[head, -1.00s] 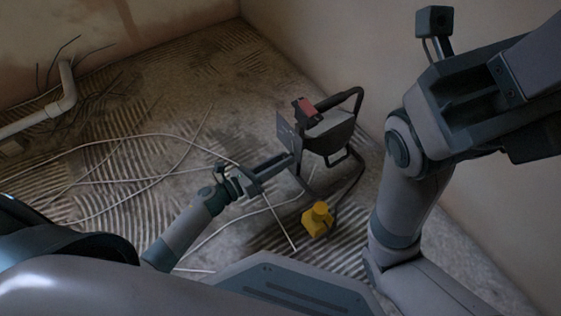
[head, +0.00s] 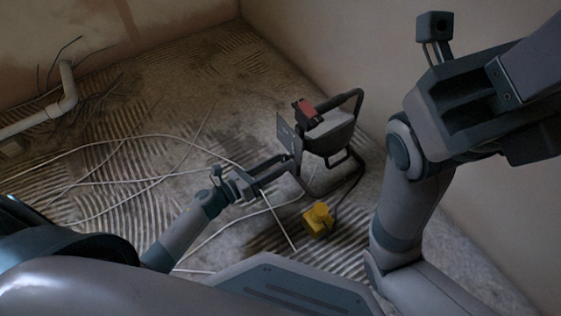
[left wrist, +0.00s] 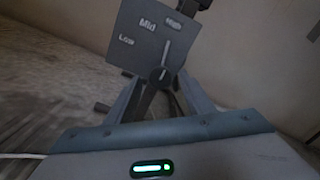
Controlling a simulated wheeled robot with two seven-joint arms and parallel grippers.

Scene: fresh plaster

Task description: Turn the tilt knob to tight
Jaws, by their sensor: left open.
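A work lamp with a black tube frame (head: 346,102) stands on the floor near the right wall. Its grey plate (head: 287,137) faces my left gripper. In the left wrist view the plate (left wrist: 134,53) reads Low, Mid and High; I see no "tight". A dark knob (left wrist: 160,75) sits at its lower edge. A pale line runs up from it, leaning toward High. My left gripper (head: 284,163) is open, with one finger on each side of the knob; contact cannot be told. My right arm rises at the right; its hand end is partly cut off.
A yellow box (head: 317,218) on a dark cable lies in front of the lamp. Pale cables (head: 150,137) loop over the ridged floor. A white pipe (head: 62,98) stands at the far left. The lamp stands close to the right wall (head: 340,50).

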